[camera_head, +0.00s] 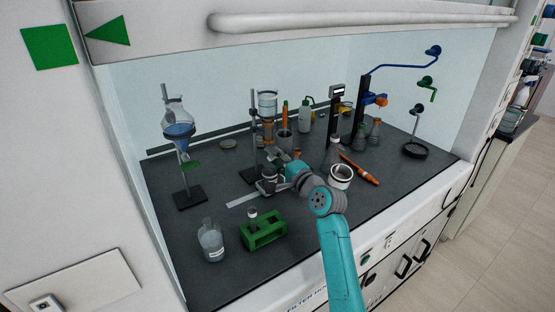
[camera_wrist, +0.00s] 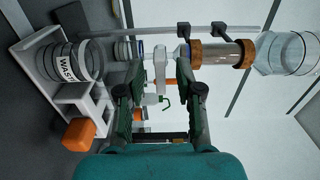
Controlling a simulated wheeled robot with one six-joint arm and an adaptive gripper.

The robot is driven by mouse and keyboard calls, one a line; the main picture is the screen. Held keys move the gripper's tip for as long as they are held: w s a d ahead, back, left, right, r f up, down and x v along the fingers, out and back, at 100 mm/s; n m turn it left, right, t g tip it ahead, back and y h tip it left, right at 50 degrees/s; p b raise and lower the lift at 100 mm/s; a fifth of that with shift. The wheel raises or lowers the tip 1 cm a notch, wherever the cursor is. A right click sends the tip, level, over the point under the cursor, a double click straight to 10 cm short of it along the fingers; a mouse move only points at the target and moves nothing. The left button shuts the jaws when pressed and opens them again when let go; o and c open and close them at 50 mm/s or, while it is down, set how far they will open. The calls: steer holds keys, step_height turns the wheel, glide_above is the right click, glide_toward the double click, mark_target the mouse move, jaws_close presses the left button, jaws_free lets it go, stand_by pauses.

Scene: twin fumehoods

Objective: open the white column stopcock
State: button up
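The glass column (camera_head: 267,104) stands on a stand left of centre in the hood, and the wrist view shows it sideways with brown bands (camera_wrist: 221,53). Its white stopcock (camera_wrist: 160,62) shows in the wrist view, left of the brown bands, ahead of and between my two fingers. My gripper (camera_wrist: 155,82) is open, with a finger on each side of the stopcock and nothing held. I cannot tell whether either finger touches it. In the head view my gripper (camera_head: 268,172) is low in front of the column, and the stopcock cannot be made out there.
A beaker labelled as waste (camera_wrist: 70,62) sits in a white stand near the column's lower end. A separatory funnel (camera_head: 176,120) stands left, with a bottle (camera_head: 211,243) and green rack (camera_head: 264,230) in front. A white-rimmed pot (camera_head: 340,176) and orange pen (camera_head: 360,169) lie right.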

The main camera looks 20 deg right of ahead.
jaws_close()
steer(key=shift+n, duration=0.3)
steer(key=shift+f+n, duration=0.1)
steer(key=shift+n, duration=8)
